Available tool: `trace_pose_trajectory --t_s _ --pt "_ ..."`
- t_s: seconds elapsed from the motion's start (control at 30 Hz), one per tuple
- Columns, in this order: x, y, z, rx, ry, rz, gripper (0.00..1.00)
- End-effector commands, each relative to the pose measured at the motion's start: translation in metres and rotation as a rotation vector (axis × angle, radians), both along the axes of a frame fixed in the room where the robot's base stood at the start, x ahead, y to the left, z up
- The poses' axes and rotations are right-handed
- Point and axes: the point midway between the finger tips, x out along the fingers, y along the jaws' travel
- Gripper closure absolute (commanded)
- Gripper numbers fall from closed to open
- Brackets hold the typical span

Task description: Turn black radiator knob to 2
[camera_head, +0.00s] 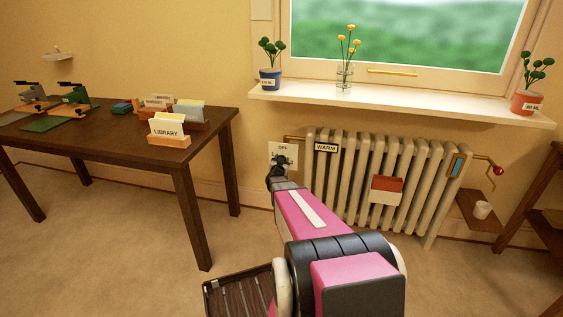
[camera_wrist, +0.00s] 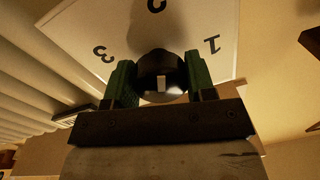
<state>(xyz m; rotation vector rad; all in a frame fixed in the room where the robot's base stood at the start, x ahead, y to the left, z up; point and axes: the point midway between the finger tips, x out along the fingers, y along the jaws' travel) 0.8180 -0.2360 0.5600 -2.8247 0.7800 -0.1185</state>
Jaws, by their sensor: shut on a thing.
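The black radiator knob (camera_wrist: 161,69) sits in front of a white dial plate (camera_wrist: 75,27), with a small pale mark on its face. The plate shows a 3 at left, a 1 at right and a cut-off character at the top edge. My gripper (camera_wrist: 160,84) is shut on the knob, one green finger on each side. In the head view my gripper (camera_head: 278,174) is at the plate (camera_head: 282,149), whose top reads OFF. My gripper hides most of the knob there. I cannot tell which number the mark points to.
The ribbed radiator (camera_head: 345,185) stands just right of the knob, with a WARM sign (camera_head: 326,147) at its upper left. A dark table (camera_head: 120,155) with card boxes stands at left. The windowsill (camera_head: 400,102) juts out above. A dark shelf (camera_head: 540,190) stands at right.

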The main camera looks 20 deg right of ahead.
Motion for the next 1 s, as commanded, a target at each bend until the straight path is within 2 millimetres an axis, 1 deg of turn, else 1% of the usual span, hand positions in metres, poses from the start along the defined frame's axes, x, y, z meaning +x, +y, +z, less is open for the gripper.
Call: trace_pose_trajectory --t_s 0.57,0.6,0.67,1.0 --pt "-0.0007 0.0011 -0.0008 -0.025 0.02 0.002 0.73" --pt "-0.0007 0.0011 -0.0008 -0.025 0.02 0.002 0.43" --pt "-0.0007 0.001 -0.0007 -0.025 0.02 0.002 0.25" --pt "-0.0017 0.0012 -0.0002 -0.026 0.019 0.001 0.25"
